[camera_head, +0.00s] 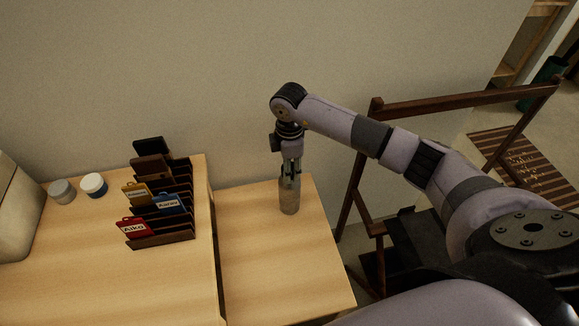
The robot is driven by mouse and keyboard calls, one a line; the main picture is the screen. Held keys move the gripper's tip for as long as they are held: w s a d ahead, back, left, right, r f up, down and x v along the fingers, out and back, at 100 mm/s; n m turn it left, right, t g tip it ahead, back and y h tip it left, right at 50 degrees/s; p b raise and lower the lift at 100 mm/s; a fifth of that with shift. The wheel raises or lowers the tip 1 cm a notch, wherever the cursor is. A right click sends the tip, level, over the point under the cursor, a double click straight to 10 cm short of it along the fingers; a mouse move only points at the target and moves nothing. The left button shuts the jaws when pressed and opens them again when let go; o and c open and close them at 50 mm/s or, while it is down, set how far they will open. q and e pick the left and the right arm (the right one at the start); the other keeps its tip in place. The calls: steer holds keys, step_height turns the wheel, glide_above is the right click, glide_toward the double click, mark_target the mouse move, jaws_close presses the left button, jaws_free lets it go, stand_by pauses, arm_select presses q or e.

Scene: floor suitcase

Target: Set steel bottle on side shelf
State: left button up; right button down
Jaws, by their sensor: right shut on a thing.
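The steel bottle (289,198) is a grey cylinder, upright over the far part of the light wooden side shelf (270,262), right of the main table. Its base appears to be at the shelf surface, but I cannot tell for sure whether it rests there. My right gripper (290,175) points down from above and is shut on the top of the bottle. The fingers cover the bottle's upper end. My left gripper is not in view.
A dark wooden frame (347,200) stands right of the shelf. The shelf's near part is clear.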

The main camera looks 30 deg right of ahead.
steer(key=c, duration=1.1)
jaws_free()
steer(key=shift+f, duration=0.1)
step_height(320, 180, up, 12)
steer(key=shift+r, duration=0.2)
